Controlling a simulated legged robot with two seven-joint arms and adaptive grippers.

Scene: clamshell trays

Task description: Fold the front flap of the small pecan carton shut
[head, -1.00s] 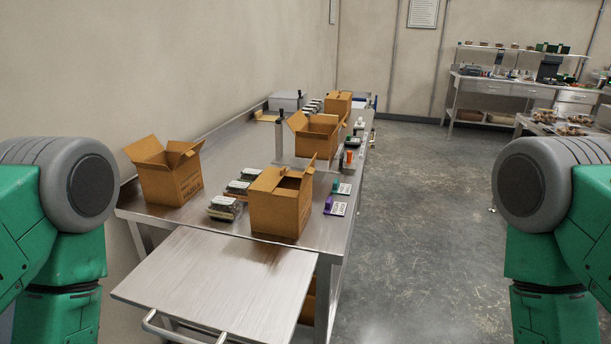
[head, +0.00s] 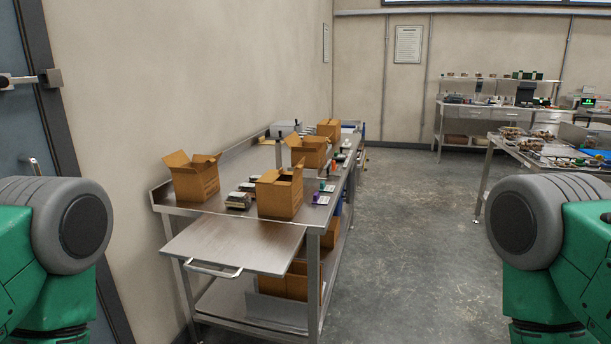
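Several brown cartons stand on the steel bench (head: 200,236) ahead. One carton with flaps up (head: 195,184) is at the back left near the wall. Another carton (head: 279,198) stands at the front, its top partly open. A third open carton (head: 308,157) and a closed-looking carton (head: 329,130) are farther back. I cannot tell which is the small pecan carton; the labels are too small to read. Neither gripper is in view; only my green and grey arm parts show at the left and right edges.
Dark-topped clamshell trays (head: 238,201) lie between the two near cartons. A shelf (head: 233,247) with a handle extends from the bench's near end. More cartons (head: 284,283) sit on the lower shelf. The floor (head: 410,250) to the right is clear. A second table (head: 535,150) stands at right.

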